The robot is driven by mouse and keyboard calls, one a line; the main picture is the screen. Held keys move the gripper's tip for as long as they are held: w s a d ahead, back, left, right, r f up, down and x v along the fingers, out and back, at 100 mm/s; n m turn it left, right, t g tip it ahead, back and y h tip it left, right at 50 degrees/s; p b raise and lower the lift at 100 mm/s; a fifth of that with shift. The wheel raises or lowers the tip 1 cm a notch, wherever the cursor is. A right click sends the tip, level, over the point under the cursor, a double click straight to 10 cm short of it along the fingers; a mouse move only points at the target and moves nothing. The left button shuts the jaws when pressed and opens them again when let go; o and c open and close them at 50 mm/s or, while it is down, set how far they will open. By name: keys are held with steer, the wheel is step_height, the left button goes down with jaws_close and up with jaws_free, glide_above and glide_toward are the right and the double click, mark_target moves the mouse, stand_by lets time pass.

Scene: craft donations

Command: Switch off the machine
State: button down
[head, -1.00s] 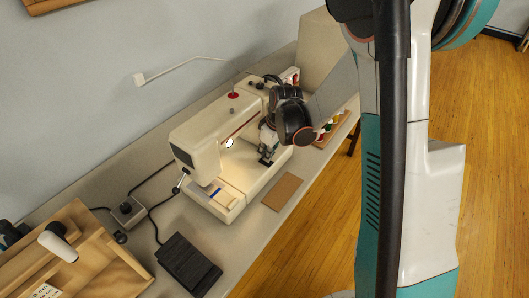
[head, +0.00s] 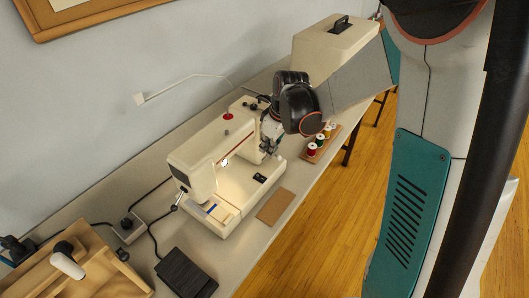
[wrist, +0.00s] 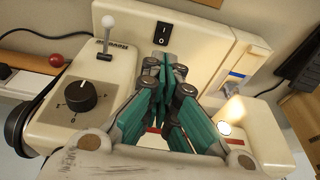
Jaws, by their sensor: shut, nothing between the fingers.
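The cream sewing machine (head: 205,150) stands on the long table, and its lamp (head: 225,161) glows. A black rocker switch (head: 260,178) sits on the machine's base. In the wrist view the rocker switch (wrist: 163,37) carries white I and O marks, and I cannot tell which side is pressed. My gripper (head: 268,148) is above and behind the switch, by the machine's right-hand column. In the wrist view the fingertips of my gripper (wrist: 165,58) are shut and empty, just below the switch in the picture. I see no clear contact.
A black dial (wrist: 80,97) and a white-knobbed lever (wrist: 107,22) are near the fingers. A thread rack (head: 320,145) and a beige case (head: 335,45) are at the right. A brown pad (head: 275,207) lies in front, and a black pedal (head: 187,274) at front left.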

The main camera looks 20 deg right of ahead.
mark_target(260, 177)
steer(key=shift+s+r, duration=0.1)
steer(key=shift+r, duration=0.45)
steer(key=a+n, duration=0.1)
steer(key=n, duration=0.5)
steer(key=n+p, duration=0.1)
steer(key=n, duration=0.5)
steer(key=w+a+n+g+h+p, duration=0.1)
steer(key=n, duration=0.5)
steer(key=shift+a+r, duration=0.15)
steer(key=shift+a, duration=0.15)
steer(key=f+b, duration=0.1)
steer(key=f, duration=0.3)
steer(key=w+f+b, duration=0.1)
steer(key=f+b, duration=0.1)
steer(key=f, duration=0.3)
steer(key=a+f+b, duration=0.1)
steer(key=f+b, duration=0.1)
steer(key=f, duration=0.3)
steer(key=shift+w, duration=0.2)
